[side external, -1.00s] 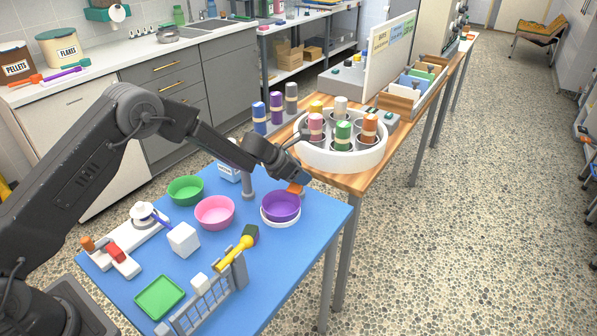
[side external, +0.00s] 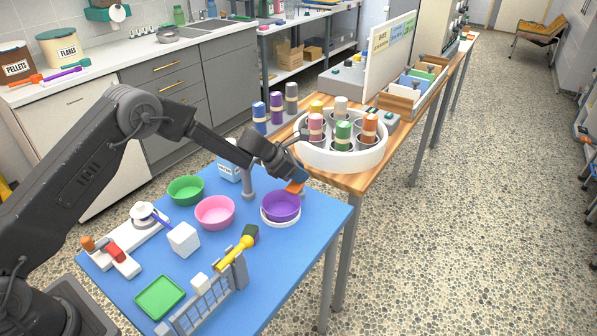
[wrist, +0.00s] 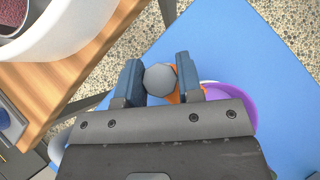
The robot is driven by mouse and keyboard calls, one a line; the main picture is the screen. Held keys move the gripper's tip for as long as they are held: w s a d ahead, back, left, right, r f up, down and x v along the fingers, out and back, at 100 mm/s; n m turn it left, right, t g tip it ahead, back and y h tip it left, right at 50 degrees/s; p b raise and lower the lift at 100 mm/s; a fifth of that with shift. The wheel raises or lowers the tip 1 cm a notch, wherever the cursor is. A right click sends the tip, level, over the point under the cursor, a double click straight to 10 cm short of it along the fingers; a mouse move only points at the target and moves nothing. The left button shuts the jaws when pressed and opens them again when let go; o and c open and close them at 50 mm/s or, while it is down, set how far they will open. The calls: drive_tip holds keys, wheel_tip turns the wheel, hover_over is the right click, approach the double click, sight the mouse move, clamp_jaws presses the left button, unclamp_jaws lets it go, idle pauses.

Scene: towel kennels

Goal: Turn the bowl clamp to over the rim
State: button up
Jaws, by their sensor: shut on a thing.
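The purple bowl (side external: 281,205) sits on a white round base (side external: 281,221) near the right edge of the blue table. The bowl clamp (side external: 294,187) shows as a small orange piece at the bowl's back right. In the wrist view, my gripper (wrist: 160,80) has its two dark blue fingers on either side of the clamp's grey round knob (wrist: 160,80), with orange just behind it. My gripper (side external: 299,178) is shut on the clamp. The purple bowl (wrist: 238,98) lies partly hidden behind the right finger. Whether the orange piece crosses the rim is hard to tell.
A pink bowl (side external: 215,212) and a green bowl (side external: 186,190) stand to the left. A grey post (side external: 247,182) stands just left of the purple bowl. A white round tub (side external: 342,158) with coloured-topped cylinders is close behind my gripper on a wooden bench.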

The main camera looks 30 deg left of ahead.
drive_tip(key=shift+r+m+g+h, duration=0.1)
drive_tip(key=shift+m+g+h, duration=0.3)
drive_tip(key=shift+m, duration=0.4)
drive_tip(key=o, duration=0.9)
drive_tip(key=v, duration=1.3)
drive_tip(key=shift+s+a+r, duration=0.2)
drive_tip(key=shift+s, duration=0.05)
